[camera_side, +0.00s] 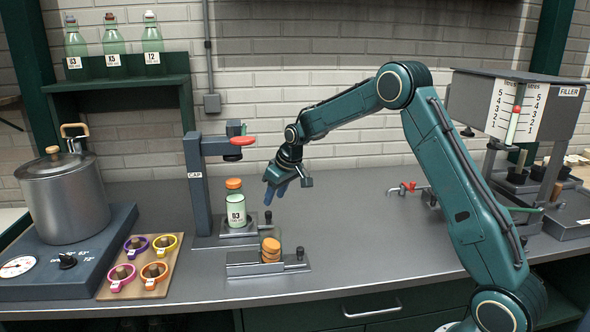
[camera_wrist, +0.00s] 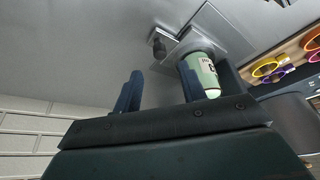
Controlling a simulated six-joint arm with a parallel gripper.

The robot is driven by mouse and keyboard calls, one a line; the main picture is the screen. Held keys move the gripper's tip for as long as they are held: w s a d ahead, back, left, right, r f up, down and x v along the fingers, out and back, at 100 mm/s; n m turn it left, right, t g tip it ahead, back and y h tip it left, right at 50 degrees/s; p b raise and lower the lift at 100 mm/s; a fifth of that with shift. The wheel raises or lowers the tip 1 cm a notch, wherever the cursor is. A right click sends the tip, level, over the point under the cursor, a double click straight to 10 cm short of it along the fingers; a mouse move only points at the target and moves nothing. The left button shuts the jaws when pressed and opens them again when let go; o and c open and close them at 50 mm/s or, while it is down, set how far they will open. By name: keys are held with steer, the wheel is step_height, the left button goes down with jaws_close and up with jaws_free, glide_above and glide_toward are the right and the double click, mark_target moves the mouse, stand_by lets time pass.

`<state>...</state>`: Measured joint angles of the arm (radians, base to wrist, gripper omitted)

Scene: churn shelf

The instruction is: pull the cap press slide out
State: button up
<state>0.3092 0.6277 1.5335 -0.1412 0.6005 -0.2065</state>
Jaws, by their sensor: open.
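The cap press (camera_side: 196,188) is a dark grey column marked CAP, with a red handle (camera_side: 243,141) at its top. Its metal slide (camera_side: 238,232) lies at the base and carries a pale green bottle (camera_side: 236,211) upright, with an orange cap (camera_side: 233,184) at its top. A dark knob (camera_side: 268,217) stands at the slide's right end. My gripper (camera_side: 277,190) is open and empty, pointing down just above and right of the knob, apart from it. In the wrist view, the bottle (camera_wrist: 201,72) is partly behind a finger, and the knob (camera_wrist: 158,45) shows beyond the fingers (camera_wrist: 160,92).
A metal tray (camera_side: 240,266) with stacked orange caps and a knob stands in front of the press. A pot (camera_side: 63,195) and a board of coloured rings (camera_side: 140,268) are at left. A filler (camera_side: 517,105) stands at right. The counter right of my gripper is mostly clear.

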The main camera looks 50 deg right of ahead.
mark_target(269, 212)
steer(key=shift+x, duration=3.3)
jaws_close()
